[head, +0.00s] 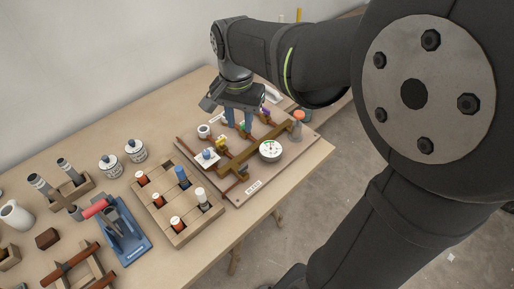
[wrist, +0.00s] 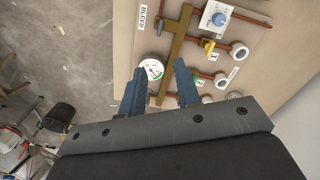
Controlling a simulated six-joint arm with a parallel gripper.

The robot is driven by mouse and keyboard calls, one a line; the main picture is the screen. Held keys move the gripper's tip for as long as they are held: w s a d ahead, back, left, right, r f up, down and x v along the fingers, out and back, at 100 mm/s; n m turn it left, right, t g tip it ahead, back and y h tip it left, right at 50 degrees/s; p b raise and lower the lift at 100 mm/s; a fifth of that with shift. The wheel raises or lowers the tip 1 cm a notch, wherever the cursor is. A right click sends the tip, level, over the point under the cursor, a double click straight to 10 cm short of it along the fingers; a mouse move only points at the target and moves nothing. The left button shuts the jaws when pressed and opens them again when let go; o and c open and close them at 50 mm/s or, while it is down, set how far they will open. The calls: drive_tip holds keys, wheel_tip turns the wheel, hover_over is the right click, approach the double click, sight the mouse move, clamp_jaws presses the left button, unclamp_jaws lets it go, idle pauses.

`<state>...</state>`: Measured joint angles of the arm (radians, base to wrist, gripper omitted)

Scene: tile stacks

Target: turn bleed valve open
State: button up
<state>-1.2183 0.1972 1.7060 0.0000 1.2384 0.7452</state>
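The pipe board (head: 232,195) lies on the table below my gripper and carries a brass manifold and copper pipes. A BLEED label (head: 253,187) sits at its near edge; it also shows at the top of the wrist view (wrist: 144,17). A small brownish fitting (wrist: 159,23) beside that label appears to be the bleed valve; its handle position is too small to tell. A round white gauge (head: 270,150) also shows by my left finger in the wrist view (wrist: 152,69). My gripper (head: 238,124) is open and empty over the board, its blue fingers apart, away from the BLEED label.
The board also bears a blue knob (wrist: 220,17), a yellow valve handle (wrist: 208,45) and an orange-topped part (head: 298,116). A wooden tray (head: 179,236) with several capped cylinders stands left of the board. A blue press-like tool (head: 124,232) stands farther left.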

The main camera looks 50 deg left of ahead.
sight(243, 167)
wheel_tip(243, 167, down, 18)
drive_tip(key=m, duration=0.5)
idle(0.4)
clamp_jaws()
